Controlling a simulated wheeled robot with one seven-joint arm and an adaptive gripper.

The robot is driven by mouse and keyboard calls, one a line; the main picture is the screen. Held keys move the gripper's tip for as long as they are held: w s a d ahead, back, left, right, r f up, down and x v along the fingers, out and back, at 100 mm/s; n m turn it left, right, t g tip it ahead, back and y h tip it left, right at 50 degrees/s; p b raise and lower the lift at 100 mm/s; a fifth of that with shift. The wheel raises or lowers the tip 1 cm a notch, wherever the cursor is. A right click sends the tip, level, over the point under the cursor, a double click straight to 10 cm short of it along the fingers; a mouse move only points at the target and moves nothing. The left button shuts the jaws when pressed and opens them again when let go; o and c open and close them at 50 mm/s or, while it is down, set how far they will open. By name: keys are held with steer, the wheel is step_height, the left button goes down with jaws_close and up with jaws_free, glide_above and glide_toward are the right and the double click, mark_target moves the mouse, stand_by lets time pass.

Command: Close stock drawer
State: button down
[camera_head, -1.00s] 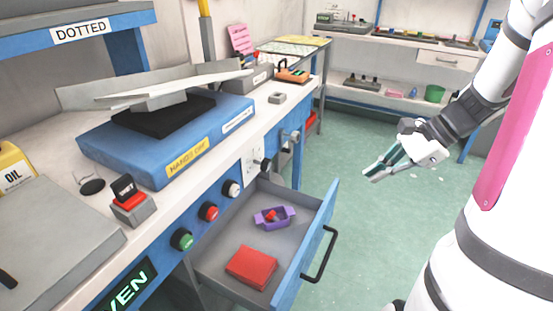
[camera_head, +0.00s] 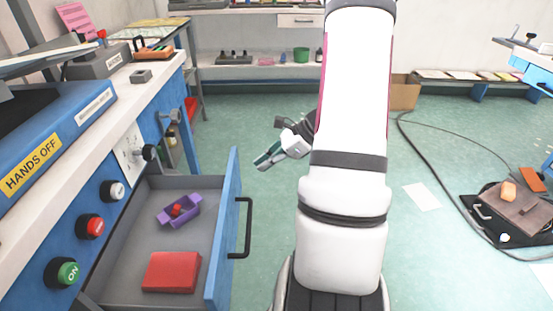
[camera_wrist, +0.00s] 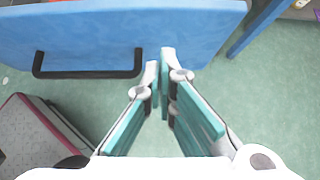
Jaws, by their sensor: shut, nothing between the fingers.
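The stock drawer (camera_head: 130,235) stands pulled out from the blue bench at the left of the head view. Its blue front (camera_head: 222,225) carries a black bar handle (camera_head: 243,228). Inside lie a red box (camera_head: 171,272) and a purple tray (camera_head: 179,211) with a small red piece in it. My gripper (camera_head: 259,163) is shut and empty, just right of the front's far end. In the wrist view, the fingertips (camera_wrist: 160,58) point at the blue front (camera_wrist: 190,30), right of the handle (camera_wrist: 88,74). I cannot tell whether they touch it.
Green, red and white buttons (camera_head: 95,226) sit on the bench face beside the drawer. A black cable (camera_head: 440,165) and a dark mat or case (camera_head: 515,205) lie on the floor at the right. The green floor right of the drawer is largely clear.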

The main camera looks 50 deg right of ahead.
mark_target(234, 176)
steer(key=shift+w+a+f+b, duration=0.25)
steer(key=shift+w+a+b, duration=0.15)
steer(key=shift+w+a, duration=0.55)
steer(key=shift+w+a+f+b, duration=0.3)
steer(key=shift+w+a, duration=0.35)
steer(key=shift+w, duration=0.45)
steer(key=shift+a, duration=0.1)
steer(key=w+a, duration=1.5)
steer(key=w, duration=0.4)
steer(key=shift+w, duration=0.25)
steer(key=shift+a+r, duration=0.1)
